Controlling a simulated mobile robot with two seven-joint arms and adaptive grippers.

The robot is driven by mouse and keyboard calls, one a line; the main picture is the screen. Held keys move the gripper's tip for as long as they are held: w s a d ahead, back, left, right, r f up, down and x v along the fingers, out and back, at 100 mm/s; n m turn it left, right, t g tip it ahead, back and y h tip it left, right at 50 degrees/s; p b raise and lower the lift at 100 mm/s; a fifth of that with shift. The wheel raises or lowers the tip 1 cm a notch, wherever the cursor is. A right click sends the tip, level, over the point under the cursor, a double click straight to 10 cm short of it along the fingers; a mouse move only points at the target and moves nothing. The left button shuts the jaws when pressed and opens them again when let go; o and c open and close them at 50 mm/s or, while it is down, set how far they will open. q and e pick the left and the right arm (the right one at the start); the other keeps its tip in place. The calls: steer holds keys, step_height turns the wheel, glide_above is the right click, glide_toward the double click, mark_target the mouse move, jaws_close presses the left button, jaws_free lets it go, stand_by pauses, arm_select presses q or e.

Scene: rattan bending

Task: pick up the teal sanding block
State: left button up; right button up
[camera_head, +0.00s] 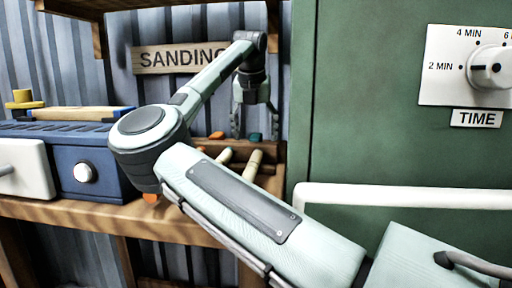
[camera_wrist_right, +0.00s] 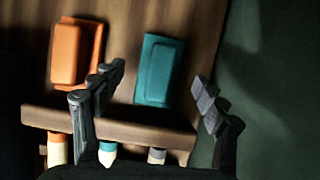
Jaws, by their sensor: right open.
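The teal sanding block (camera_wrist_right: 159,70) lies flat on the wooden shelf in the right wrist view, slightly tilted. In the head view it is a small teal patch (camera_head: 256,137) below my right gripper. My right gripper (camera_wrist_right: 152,95) is open, with one finger left of the block and the other to its right. In the head view the right gripper (camera_head: 254,120) hangs pointing down over the shelf, its fingers apart. I cannot tell its height above the block. My left gripper is not in view.
An orange block (camera_wrist_right: 75,52) lies left of the teal one, close to the left finger. A wooden rail (camera_wrist_right: 110,130) runs in front, with several handled tools below it. A green cabinet (camera_head: 370,120) stands close on the right. A blue sander unit (camera_head: 95,165) stands left.

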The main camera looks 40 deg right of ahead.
steer(key=shift+x, duration=0.95)
steer(key=shift+w+d+f, duration=0.1)
steer(key=shift+d+f, duration=0.1)
steer(key=shift+f, duration=0.2)
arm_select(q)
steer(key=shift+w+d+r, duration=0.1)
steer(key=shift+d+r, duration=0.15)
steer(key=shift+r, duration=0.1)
arm_select(e)
steer(key=shift+c, duration=0.3)
steer(key=c, duration=1.2)
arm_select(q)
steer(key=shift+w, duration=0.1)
arm_select(e)
steer(key=shift+r, duration=0.1)
steer(key=shift+c, duration=0.2)
